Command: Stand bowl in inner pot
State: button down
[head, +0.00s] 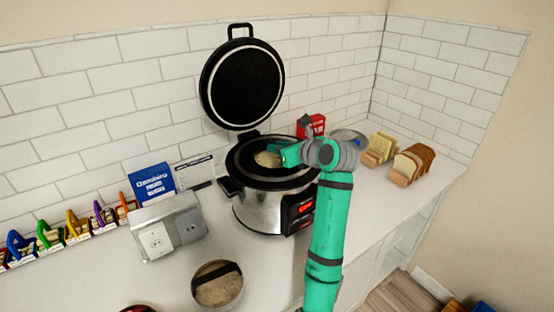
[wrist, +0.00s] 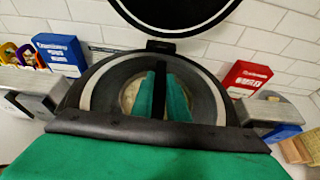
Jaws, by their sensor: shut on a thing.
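The cooker (head: 262,205) stands on the counter, a silver body with a black rim and its round black lid (head: 242,85) raised. A tan-filled bowl (head: 267,159) shows within the cooker's opening; it also shows in the wrist view (wrist: 130,95), partly hidden by my fingers. My gripper (head: 284,157) reaches into the opening from the right. In the wrist view its green fingers (wrist: 160,97) close on a dark strip across the bowl. The inner pot's wall (wrist: 205,100) surrounds it. I cannot tell whether the bowl touches the pot floor.
A similar bowl (head: 218,287) with a dark band stands at the counter's front. A grey socket box (head: 168,228) and a blue box (head: 152,183) stand left of the cooker. A red box (head: 312,125) is behind it; bread slices (head: 412,163) are at right.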

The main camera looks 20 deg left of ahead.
aim_at(273, 157)
jog(key=shift+a+f, duration=0.15)
jog(key=shift+f, duration=1.65)
jog(key=shift+f, duration=0.15)
jog(key=c, duration=1.7)
grip_release()
jog(key=v, duration=1.2)
jog(key=shift+w, duration=0.1)
